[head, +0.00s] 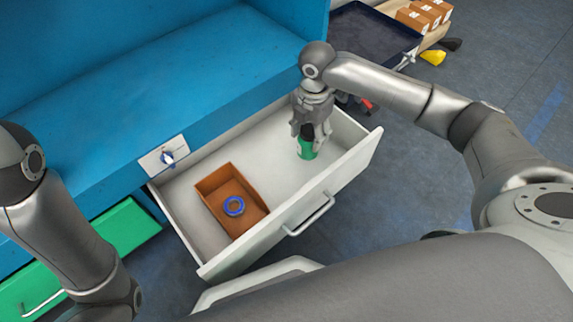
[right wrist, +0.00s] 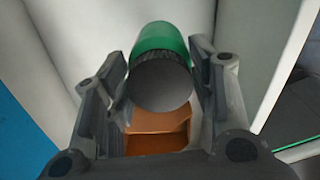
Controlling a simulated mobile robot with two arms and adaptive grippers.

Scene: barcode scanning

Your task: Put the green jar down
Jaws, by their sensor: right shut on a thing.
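The green jar (head: 305,149) with a dark lid is in my right gripper (head: 308,133), inside the right part of the open white drawer (head: 178,204). In the right wrist view the green jar (right wrist: 162,40) shows its round grey lid toward the camera, between the two fingers of my right gripper (right wrist: 163,75). The gripper is shut on it. Whether the jar's base touches the drawer floor I cannot tell. My left arm shows at the left edge of the head view, but its gripper is out of view.
A brown box (head: 212,181) with a blue ring (head: 234,206) in it stands in the drawer, left of the jar. The drawer floor between them is clear. The drawer's front wall has a handle (head: 309,216). A blue cabinet (head: 120,110) rises behind, with a green drawer (head: 125,232) at left.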

